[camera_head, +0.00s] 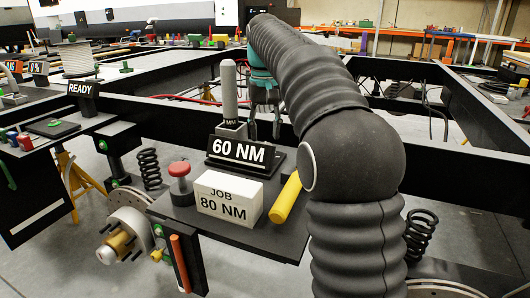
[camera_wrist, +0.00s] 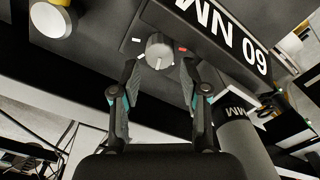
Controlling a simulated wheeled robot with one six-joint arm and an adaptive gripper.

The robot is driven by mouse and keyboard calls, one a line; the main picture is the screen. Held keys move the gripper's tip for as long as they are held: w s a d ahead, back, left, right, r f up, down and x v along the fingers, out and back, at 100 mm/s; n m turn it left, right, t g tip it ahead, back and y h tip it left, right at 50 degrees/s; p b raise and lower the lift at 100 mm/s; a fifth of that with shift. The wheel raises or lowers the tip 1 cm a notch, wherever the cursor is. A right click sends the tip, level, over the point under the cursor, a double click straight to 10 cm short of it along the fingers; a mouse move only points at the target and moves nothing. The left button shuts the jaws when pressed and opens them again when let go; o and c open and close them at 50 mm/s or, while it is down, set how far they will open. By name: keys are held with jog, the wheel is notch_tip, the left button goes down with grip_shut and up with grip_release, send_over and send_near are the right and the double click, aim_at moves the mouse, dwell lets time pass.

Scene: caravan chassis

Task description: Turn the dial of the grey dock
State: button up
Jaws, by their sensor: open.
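The grey dock (camera_head: 278,172) stands on a dark shelf, its display reading "60 NM" (camera_head: 238,151); the display also shows upside down in the wrist view (camera_wrist: 215,28). The dock's round grey dial (camera_wrist: 158,48) has a red mark on its right and a white mark on its left. My gripper (camera_wrist: 161,63) is open, its two fingers on either side of the dial near its lower edge. I cannot tell whether they touch it. In the head view my gripper (camera_head: 264,132) comes down behind the display, and the dial is hidden.
A white card (camera_head: 228,197) reading "JOB 80 NM" stands before the dock. A grey upright tool (camera_head: 229,92) stands close left of my gripper. A red-topped knob (camera_head: 181,183) and a yellow cylinder (camera_head: 285,198) are on the shelf. Black chassis beams surround it.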

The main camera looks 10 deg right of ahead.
jog(key=shift+f+b, duration=0.5)
jog(key=shift+f, duration=1.75)
grip_shut()
